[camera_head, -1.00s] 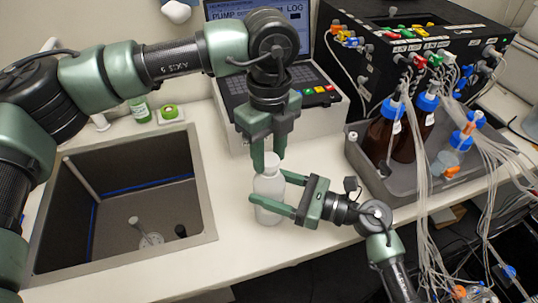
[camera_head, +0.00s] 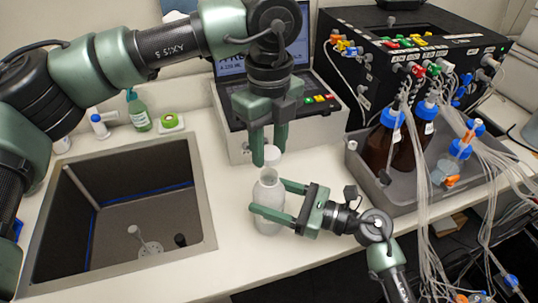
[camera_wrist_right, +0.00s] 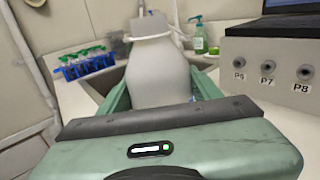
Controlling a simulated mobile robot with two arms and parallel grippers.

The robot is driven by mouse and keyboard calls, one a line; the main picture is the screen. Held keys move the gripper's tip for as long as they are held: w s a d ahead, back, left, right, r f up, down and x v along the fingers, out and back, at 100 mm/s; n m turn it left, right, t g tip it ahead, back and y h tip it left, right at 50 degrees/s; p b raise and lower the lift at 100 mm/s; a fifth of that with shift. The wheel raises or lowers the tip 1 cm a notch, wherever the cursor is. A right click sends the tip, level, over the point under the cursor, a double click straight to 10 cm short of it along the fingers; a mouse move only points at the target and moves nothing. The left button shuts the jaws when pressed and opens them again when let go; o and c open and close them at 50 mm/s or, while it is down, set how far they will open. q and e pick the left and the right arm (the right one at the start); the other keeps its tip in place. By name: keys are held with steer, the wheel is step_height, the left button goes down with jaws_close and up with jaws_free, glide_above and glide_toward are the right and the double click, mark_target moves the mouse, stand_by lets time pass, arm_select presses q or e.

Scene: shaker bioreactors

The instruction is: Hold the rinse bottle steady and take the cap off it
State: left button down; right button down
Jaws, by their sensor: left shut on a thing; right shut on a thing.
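The rinse bottle (camera_head: 268,222) is a whitish, translucent bottle standing upright on the counter beside the sink. My right gripper (camera_head: 270,197) comes in from the right and is shut around its body. The bottle's top (camera_head: 268,174) looks open in the head view. The white cap (camera_head: 272,155) is just above it, apart from the mouth. My left gripper (camera_head: 270,150) points down from above and is shut on the cap. In the right wrist view the bottle (camera_wrist_right: 160,72) stands between my right fingers, with its neck at the top.
The sink (camera_head: 205,235) lies left of the bottle. A laptop on a grey box (camera_head: 237,143) stands behind. A grey tray (camera_head: 408,207) with brown bottles and many tubes is to the right.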

steer(key=shift+c, duration=1.2)
jaws_free()
